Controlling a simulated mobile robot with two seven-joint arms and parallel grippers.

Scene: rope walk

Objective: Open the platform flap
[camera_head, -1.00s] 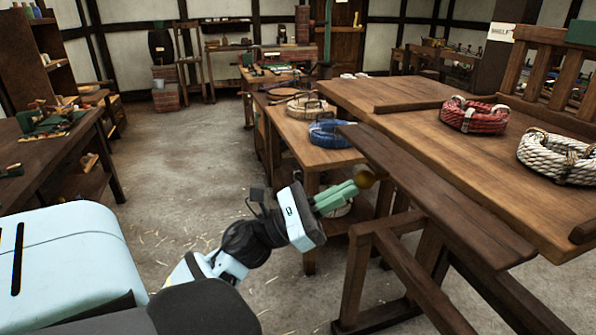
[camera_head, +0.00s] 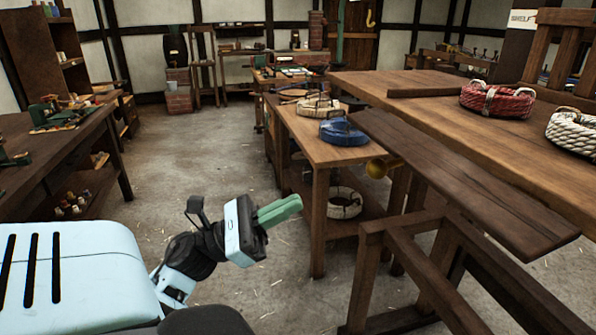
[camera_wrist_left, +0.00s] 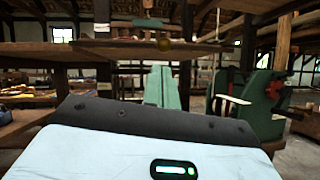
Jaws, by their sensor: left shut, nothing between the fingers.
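The flap (camera_head: 455,180) is a long dark plank along the near side of the wooden platform (camera_head: 445,112). It looks about level, close to the platform's edge. A round brass knob (camera_head: 383,167) sits under the flap's far end. My right gripper is out of view.
A trestle frame (camera_head: 410,245) stands under the flap. Beside it, a lower bench (camera_head: 325,151) holds a blue rope coil (camera_head: 342,132) and a pale one. Red (camera_head: 497,98) and white coils lie on the platform. Open floor (camera_head: 225,145) lies left of the bench.

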